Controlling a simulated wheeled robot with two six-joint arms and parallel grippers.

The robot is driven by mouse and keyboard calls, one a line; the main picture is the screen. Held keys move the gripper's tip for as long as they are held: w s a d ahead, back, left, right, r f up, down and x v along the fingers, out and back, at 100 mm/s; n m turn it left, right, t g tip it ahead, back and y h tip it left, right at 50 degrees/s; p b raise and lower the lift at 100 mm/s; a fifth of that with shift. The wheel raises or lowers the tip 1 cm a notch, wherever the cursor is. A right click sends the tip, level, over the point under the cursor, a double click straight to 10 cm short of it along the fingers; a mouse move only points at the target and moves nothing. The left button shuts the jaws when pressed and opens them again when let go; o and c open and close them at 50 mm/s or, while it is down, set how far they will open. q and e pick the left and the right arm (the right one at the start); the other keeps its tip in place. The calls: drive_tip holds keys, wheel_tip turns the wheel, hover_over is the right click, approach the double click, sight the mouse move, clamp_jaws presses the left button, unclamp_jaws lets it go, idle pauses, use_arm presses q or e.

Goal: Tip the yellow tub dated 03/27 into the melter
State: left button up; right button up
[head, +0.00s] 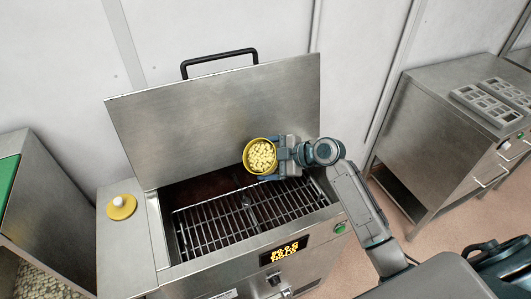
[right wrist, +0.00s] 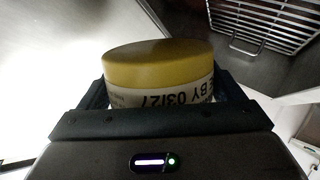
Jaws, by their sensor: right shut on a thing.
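The yellow tub (head: 247,158) is held over the open melter (head: 151,225), above its wire grate (head: 235,221). Its open top faces the head camera and shows pale yellow pieces inside. My right gripper (head: 274,158) is shut on the tub from the right. In the right wrist view the tub (right wrist: 157,66) sits between the fingers, with a label reading "BY 03/27" upside down. The melter's lid (head: 215,115) stands raised behind it. My left gripper is not in view.
A yellow lid with a white knob (head: 121,207) lies on the melter's left ledge. A lit display (head: 279,253) and a green button (head: 340,228) are on the front. A steel cabinet (head: 425,115) with mould trays (head: 492,98) stands right; a green-topped bench (head: 8,178) stands left.

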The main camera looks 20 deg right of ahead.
drive_tip(key=shift+r+n+h+p, duration=0.3)
drive_tip(key=shift+r+n+h, duration=0.1)
drive_tip(key=shift+r+h, duration=0.1)
drive_tip(key=shift+f+n+t+h, duration=0.1)
drive_tip(key=shift+n+t+h, duration=0.2)
drive_tip(key=shift+s+f+n+h, duration=0.1)
drive_tip(key=shift+f+n+h, duration=0.05)
drive_tip(key=shift+n+h, duration=0.25)
drive_tip(key=shift+s+a+f+n+t+h, duration=0.15)
drive_tip(key=shift+a+f+n+t+h, duration=0.2)
drive_tip(key=shift+n+h, duration=0.25)
drive_tip(key=shift+s+a+f+n+t+h+b, duration=0.1)
drive_tip(key=shift+a+n+t+h+b, duration=0.1)
drive_tip(key=shift+n+t+h+b, duration=0.5)
drive_tip(key=shift+s+a+n+t+h+b, duration=0.35)
drive_tip(key=shift+a+n+h+b, duration=0.4)
drive_tip(key=shift+h, duration=0.35)
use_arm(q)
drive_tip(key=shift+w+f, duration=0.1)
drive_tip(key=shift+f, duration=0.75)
use_arm(e)
drive_tip(key=shift+s+a+r+n+t+h, duration=0.25)
drive_tip(key=shift+a+r+n+t+h, duration=0.2)
drive_tip(key=shift+n, duration=0.2)
drive_tip(key=shift+s+a+r+n+t+h, duration=0.25)
drive_tip(key=shift+a+r+n+t+h, duration=0.15)
drive_tip(key=shift+n+h, duration=0.2)
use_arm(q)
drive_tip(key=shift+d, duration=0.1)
